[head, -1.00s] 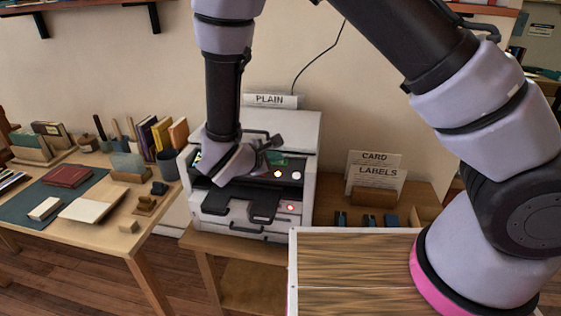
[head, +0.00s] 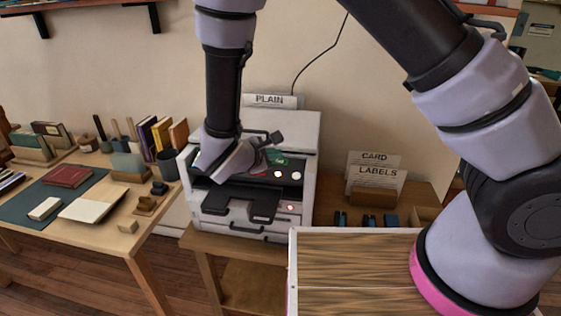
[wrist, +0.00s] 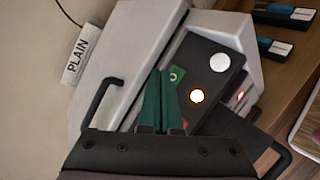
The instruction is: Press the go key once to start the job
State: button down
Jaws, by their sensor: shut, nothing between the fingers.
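The grey machine (head: 300,130) stands on a wooden stand, with a dark control panel on its front. In the wrist view the panel (wrist: 205,45) carries a green key with a pale ring mark (wrist: 177,75), a glowing amber round button (wrist: 196,96) and a white round button (wrist: 219,62). My gripper (wrist: 161,72) is shut and empty, its dark green fingertips just beside the green key; I cannot tell whether they touch it. A bit of red (wrist: 185,123) shows beside the fingers, partly hidden. In the head view my wrist covers the panel's left part.
A "PLAIN" sign (head: 270,100) stands behind; "CARD" and "LABELS" signs (head: 377,174) are at right. A desk with books (head: 68,175) is at left.

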notch_tip(320, 180, up, 6)
jog(key=s, duration=0.2)
jog(key=shift+f, duration=0.15)
dwell(0.4)
jog(key=shift+w+a, duration=0.1)
dwell(0.4)
